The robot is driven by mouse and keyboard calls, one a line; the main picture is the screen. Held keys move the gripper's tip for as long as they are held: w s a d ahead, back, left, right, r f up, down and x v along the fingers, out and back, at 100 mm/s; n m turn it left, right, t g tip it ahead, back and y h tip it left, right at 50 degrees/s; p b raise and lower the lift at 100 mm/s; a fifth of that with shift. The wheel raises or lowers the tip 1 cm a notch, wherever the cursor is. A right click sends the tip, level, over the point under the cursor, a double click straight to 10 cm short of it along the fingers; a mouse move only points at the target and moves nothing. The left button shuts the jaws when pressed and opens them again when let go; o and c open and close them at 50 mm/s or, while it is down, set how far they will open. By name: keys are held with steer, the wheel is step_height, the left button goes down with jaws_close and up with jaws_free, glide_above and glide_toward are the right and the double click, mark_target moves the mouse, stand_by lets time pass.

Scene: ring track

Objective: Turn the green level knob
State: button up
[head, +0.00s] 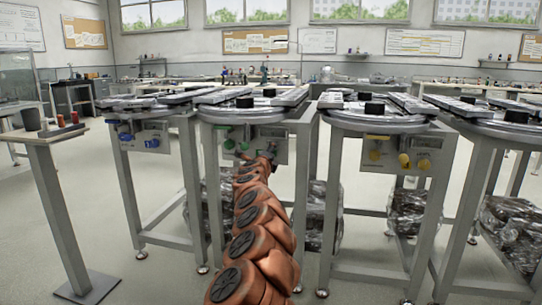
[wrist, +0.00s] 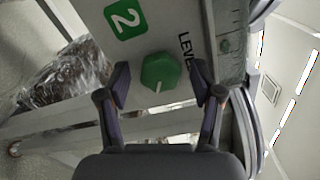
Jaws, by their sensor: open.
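The green level knob (wrist: 161,71) sits on a light panel, beside a green label with a white 2 (wrist: 125,18) and the printed word LEVEL. A pale pointer line shows on the knob's face. My gripper (wrist: 163,80) is open, with one finger on either side of the knob; I cannot tell whether either finger touches it. In the head view, my arm reaches to the green-marked panel (head: 278,146) under the second ring table from the left, and the gripper hides part of it. A small green part (head: 229,144) shows left of the arm's end.
Neighbouring ring tables carry panels with blue knobs (head: 151,143) and yellow knobs (head: 404,160). Metal table legs (head: 303,190) stand close beside my arm. A plastic-wrapped bundle (wrist: 70,75) lies below the panel. A small stand (head: 52,135) is at the left; open floor lies between.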

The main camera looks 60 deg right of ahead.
steer(key=shift+s+a, duration=0.1)
steer(key=v, duration=1.1)
steer(key=shift+a, duration=0.35)
stand_by(0.5)
steer(key=shift+s, duration=0.1)
steer(key=shift+r, duration=0.1)
stand_by(0.4)
